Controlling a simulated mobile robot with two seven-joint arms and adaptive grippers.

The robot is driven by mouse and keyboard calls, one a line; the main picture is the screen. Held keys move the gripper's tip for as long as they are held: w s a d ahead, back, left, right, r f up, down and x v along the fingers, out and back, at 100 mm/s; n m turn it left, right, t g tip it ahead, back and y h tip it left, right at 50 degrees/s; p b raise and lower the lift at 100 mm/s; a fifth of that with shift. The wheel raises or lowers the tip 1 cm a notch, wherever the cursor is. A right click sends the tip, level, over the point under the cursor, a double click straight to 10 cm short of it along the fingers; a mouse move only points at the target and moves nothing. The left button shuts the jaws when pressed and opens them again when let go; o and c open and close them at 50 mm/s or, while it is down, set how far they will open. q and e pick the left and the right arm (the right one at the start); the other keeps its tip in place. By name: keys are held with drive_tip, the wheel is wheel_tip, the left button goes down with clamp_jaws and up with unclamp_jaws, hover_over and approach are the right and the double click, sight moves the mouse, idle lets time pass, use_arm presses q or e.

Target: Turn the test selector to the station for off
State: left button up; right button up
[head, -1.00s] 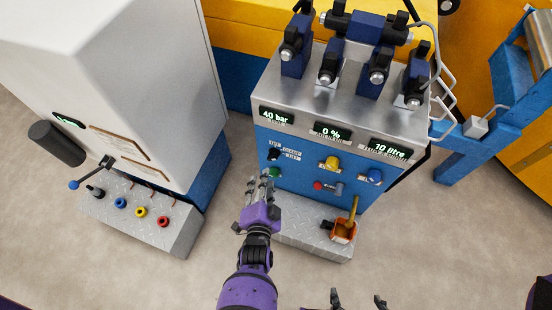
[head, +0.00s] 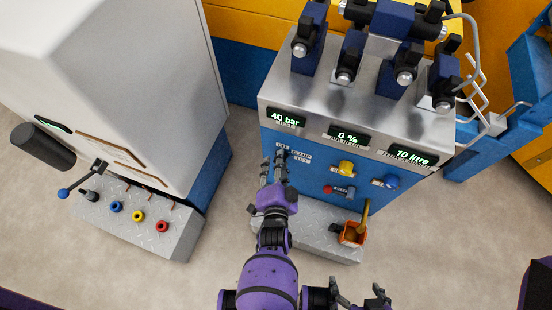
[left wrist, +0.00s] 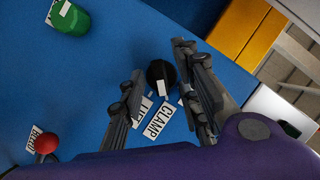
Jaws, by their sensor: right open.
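The test selector is a black round knob (left wrist: 160,73) on the blue panel in the left wrist view. A white mark on it lies on the side facing the CLAMP label (left wrist: 158,120). A second label, LIFT, is partly covered by a finger. In the head view the knob is mostly hidden behind my fingers, with the OFF label (head: 282,146) at upper left. My left gripper (head: 273,163) is open, its two fingers on either side of the knob in the left wrist view (left wrist: 163,98); contact cannot be told. My right gripper (head: 361,297) is open and empty at the bottom.
A white cabinet (head: 140,90) stands to the left.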

use_arm(q)
drive_tip(key=shift+s+d+r, duration=0.1)
drive_tip(key=shift+c, duration=0.6)
clamp_jaws()
use_arm(e)
drive_tip(key=shift+s+d+f, duration=0.15)
drive_tip(key=shift+s+d, duration=0.1)
drive_tip(key=shift+s, duration=0.3)
use_arm(q)
drive_tip(key=shift+a+r+n+g+h+p, duration=0.1)
drive_tip(key=shift+n+g+h+p, duration=0.25)
drive_tip(key=shift+n+h+p, duration=0.5)
drive_tip(key=shift+a+f+n+g+h+p, duration=0.15)
drive_tip(key=shift+n+g+h+p, duration=0.3)
drive_tip(key=shift+n+p, duration=0.8)
drive_tip(key=shift+a+r+n+g+h+p, duration=0.15)
drive_tip(key=shift+n+g+h+p, duration=0.15)
drive_tip(key=shift+n+h+p, duration=0.6)
use_arm(e)
drive_tip(key=shift+w+r, duration=0.3)
drive_tip(key=shift+r, duration=0.6)
drive_tip(key=shift+w+r, duration=0.3)
drive_tip(key=shift+r, duration=0.6)
drive_tip(key=shift+w+r, duration=0.3)
drive_tip(key=shift+r, duration=0.6)
use_arm(q)
drive_tip(key=shift+d+n, duration=0.1)
drive_tip(key=shift+n, duration=0.2)
use_arm(e)
drive_tip(key=shift+d, duration=0.1)
